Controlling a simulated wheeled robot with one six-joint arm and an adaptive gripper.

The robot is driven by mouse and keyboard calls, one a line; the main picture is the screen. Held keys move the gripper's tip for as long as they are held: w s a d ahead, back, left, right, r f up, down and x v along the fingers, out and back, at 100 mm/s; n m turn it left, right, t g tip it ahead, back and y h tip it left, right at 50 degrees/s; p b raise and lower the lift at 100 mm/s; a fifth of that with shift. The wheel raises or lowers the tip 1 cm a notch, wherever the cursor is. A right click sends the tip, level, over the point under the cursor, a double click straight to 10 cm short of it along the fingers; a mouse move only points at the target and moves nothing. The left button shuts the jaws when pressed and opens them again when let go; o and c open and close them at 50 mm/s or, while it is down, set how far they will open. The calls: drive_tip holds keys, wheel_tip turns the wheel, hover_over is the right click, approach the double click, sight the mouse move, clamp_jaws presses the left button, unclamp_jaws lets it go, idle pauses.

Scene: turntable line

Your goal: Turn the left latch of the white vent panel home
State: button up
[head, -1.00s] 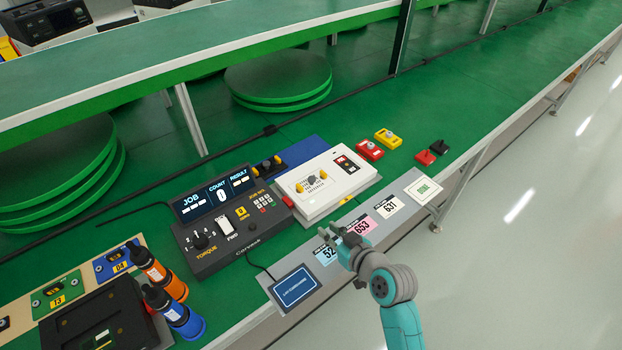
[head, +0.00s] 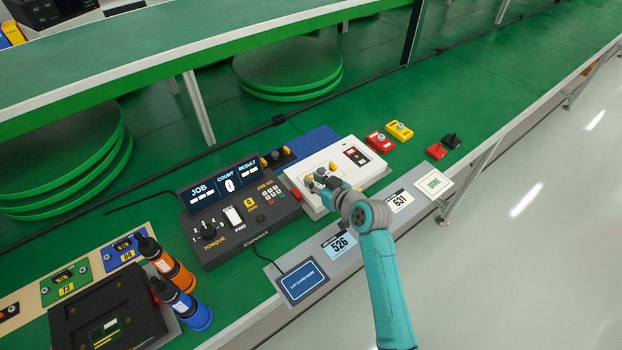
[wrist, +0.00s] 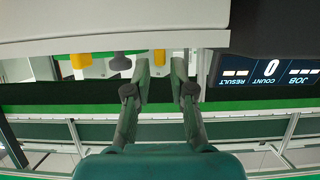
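The white vent panel (head: 366,177) lies on the green line and fills the top of the wrist view (wrist: 100,22) as a pale slab. Its left latch, a yellow knob (head: 308,181), is just left of my gripper (head: 322,183) in the head view. In the wrist view, where the scene looks inverted, the left latch (wrist: 160,57) sits between my fingertips (wrist: 161,72). My fingers are spread and open, with gaps visible beside the latch. The other yellow latch (head: 332,167) and a dark grey knob (wrist: 120,62) are beside it. Contact cannot be told.
A dark torque controller (head: 235,215) with a lit display stands left of the panel. Red (head: 379,142) and yellow (head: 399,130) blocks lie beyond it. Number cards, including 631 (head: 400,200), lie along the front grey strip. The green surface to the far right is clear.

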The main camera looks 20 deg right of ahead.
drive_tip(key=shift+x, duration=1.1)
clamp_jaws()
drive_tip(key=shift+a+m, duration=0.1)
drive_tip(key=shift+m, duration=0.2)
drive_tip(key=m+h, duration=0.1)
drive_tip(key=h, duration=0.1)
drive_tip(key=m+h, duration=0.3)
drive_tip(key=h, duration=0.1)
drive_tip(key=shift+a+m+t, duration=0.3)
drive_tip(key=shift+m, duration=0.1)
drive_tip(key=shift+a+m+g+h, duration=0.1)
drive_tip(key=shift+m+g+h, duration=0.9)
drive_tip(key=shift+m+h, duration=1.35)
drive_tip(key=shift+h, duration=0.25)
